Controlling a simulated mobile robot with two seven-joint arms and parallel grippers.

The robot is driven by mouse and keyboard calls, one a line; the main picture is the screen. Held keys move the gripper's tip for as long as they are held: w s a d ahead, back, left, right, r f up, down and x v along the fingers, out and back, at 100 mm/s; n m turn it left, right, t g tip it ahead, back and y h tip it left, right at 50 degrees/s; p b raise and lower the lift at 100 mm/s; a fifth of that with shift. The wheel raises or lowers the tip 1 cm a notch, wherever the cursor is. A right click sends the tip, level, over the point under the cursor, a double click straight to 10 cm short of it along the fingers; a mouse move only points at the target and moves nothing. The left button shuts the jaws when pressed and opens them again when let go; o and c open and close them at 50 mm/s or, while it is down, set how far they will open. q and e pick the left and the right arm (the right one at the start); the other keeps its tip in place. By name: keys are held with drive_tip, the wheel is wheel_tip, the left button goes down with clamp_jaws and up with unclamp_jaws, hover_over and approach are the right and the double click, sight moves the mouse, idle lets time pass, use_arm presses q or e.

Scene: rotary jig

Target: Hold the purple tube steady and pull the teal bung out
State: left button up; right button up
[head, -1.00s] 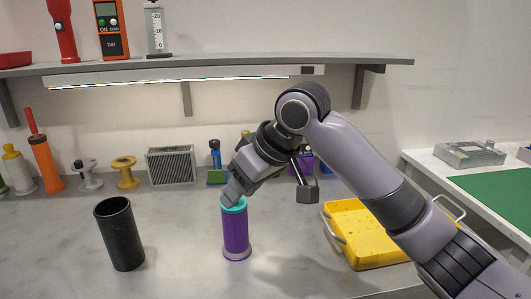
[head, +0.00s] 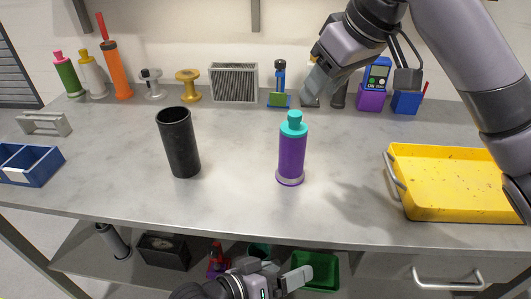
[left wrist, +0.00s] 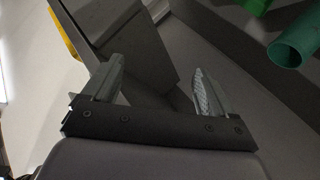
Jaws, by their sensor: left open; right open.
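The purple tube (head: 292,158) stands upright on the grey workbench, on a pale ring at its foot. The teal bung (head: 294,122) sits in its top, with its narrower knob pointing up. My right gripper (head: 362,80) is open and empty, above and to the right of the bung, apart from it. My left gripper (head: 272,275) is low, below the bench's front edge, away from the tube. In the left wrist view its two fingers (left wrist: 158,88) are spread with nothing between them. The tube and bung do not show in that view.
A black open cylinder (head: 178,145) stands left of the tube. A yellow tray (head: 455,212) lies to the right. Tools and spools line the back. The bench's front edge (head: 250,238) lies above my left gripper. A green bin (head: 318,270) is on the lower shelf.

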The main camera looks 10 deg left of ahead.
use_arm(q)
drive_tip(key=s+d+r+m+g+h, duration=0.25)
drive_tip(key=d+r+g, duration=0.2)
drive_tip(key=d, duration=0.25)
drive_tip(key=w+a+r+n+t, duration=0.2)
drive_tip(key=w+r+n, duration=0.2)
drive_tip(key=r+n, duration=0.55)
drive_tip(key=w+a+r+m+t, duration=0.3)
drive_tip(key=w+a+r+m, duration=0.3)
drive_tip(key=w+r, duration=0.25)
drive_tip(key=w+a+r+m+t, duration=0.4)
drive_tip(key=w+a+r+m, duration=0.15)
drive_tip(key=w+r, duration=0.3)
drive_tip(key=m+g, duration=0.4)
hover_over(283, 156)
drive_tip(key=a, duration=0.2)
wheel_tip(283, 156, down, 7)
drive_tip(key=shift+m+g+y, duration=0.35)
drive_tip(key=shift+g+y, duration=0.3)
drive_tip(key=shift+y, duration=0.2)
drive_tip(key=f, duration=0.2)
drive_tip(key=s+a+f, duration=0.1)
drive_tip(key=f, duration=0.4)
drive_tip(key=shift+s+a+f, duration=0.15)
drive_tip(key=shift+s, duration=0.1)
drive_tip(key=shift+f, duration=0.4)
drive_tip(key=shift+x, duration=3.45)
